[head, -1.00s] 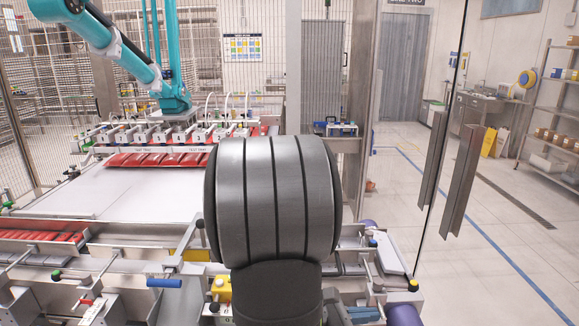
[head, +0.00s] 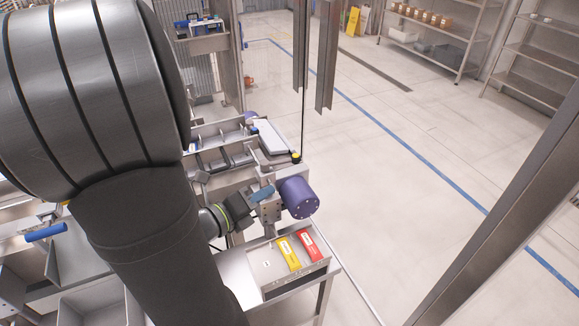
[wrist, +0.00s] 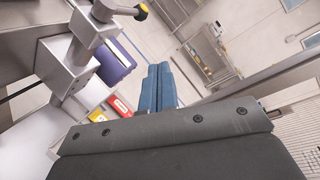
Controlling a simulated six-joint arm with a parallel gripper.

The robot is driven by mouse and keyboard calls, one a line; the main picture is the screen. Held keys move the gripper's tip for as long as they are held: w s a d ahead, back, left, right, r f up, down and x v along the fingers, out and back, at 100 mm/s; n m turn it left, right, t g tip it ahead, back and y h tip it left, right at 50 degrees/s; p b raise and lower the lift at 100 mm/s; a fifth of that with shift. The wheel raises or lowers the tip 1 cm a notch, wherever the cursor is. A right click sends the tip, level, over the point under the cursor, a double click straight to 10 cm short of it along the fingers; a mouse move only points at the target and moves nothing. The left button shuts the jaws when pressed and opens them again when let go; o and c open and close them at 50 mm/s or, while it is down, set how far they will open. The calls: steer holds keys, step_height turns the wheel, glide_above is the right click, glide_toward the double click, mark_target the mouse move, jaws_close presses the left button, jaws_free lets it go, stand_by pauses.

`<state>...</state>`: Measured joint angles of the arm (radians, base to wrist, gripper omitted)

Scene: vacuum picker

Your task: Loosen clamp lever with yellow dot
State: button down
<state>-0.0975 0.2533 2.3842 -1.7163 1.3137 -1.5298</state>
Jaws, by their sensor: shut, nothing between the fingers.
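The clamp lever with the yellow dot shows at the top of the wrist view, its dark knob capped by the yellow dot (wrist: 143,10). Its silver arm joins a metal clamp block (wrist: 75,65). In the head view the yellow dot (head: 296,156) sits at the corner of the machine, above the purple cylinder (head: 298,197). My gripper (head: 264,192) is shut and empty, left of the purple cylinder and below the dot in the picture. Its blue fingers lie together in the wrist view (wrist: 161,84), apart from the lever there.
A metal tray (head: 262,262) below my gripper holds a yellow tag (head: 289,252) and a red tag (head: 308,244). A blue-handled lever (head: 44,232) is at left. A glass-guard post (head: 510,210) stands at right.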

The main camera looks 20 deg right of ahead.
mark_target(295, 160)
steer(key=w+d+f+n+t, duration=0.1)
steer(key=w+d+n, duration=0.5)
steer(key=d+n, duration=0.2)
steer(key=shift+w+d+f+n+t, duration=0.3)
steer(key=shift+w+d+n, duration=0.1)
steer(key=shift+d, duration=0.6)
stand_by(0.4)
steer(key=shift+w+d, duration=0.35)
steer(key=shift+w, duration=0.45)
